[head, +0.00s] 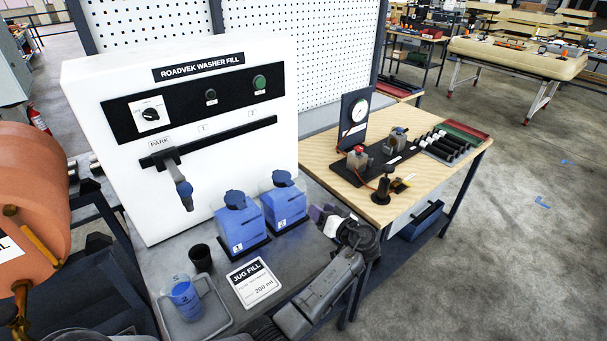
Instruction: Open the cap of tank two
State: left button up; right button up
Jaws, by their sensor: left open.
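Two blue tanks stand side by side on the grey bench, in front of the white washer-fill panel. The right one, tank two (284,208), has a small white label that seems to read 2. Its dark blue cap (283,178) sits on top and looks closed. The left tank (240,231) has a similar cap (235,199) on top. My left gripper (323,213) is open and empty. In the picture it is right of tank two and lower than its cap, apart from it. My right gripper is not in view.
The white panel (215,105) with a hanging nozzle (184,190) stands behind the tanks. A black cup (201,258), a blue jug (186,298) in a tray and a JUG FILL card (253,283) are in front. A wooden table (390,212) with a gauge stands to the right.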

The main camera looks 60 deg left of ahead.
aim_at(292, 185)
pick_arm(q)
jog(key=a+n, duration=0.1)
jog(key=a, duration=0.3)
jog(key=s+a+r+n+p, duration=0.1)
jog(key=a+n, duration=0.1)
jog(key=a, duration=0.2)
jog(key=a+n+y, duration=0.1)
jog(key=a+n, duration=0.1)
jog(key=a, duration=0.2)
jog(key=shift+s+a+r+p, duration=0.25)
jog(key=shift+s+a+p, duration=0.1)
jog(key=shift+a, duration=0.55)
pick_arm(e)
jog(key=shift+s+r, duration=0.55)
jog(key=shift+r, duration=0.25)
pick_arm(q)
jog(key=shift+c, duration=0.5)
grip_shut()
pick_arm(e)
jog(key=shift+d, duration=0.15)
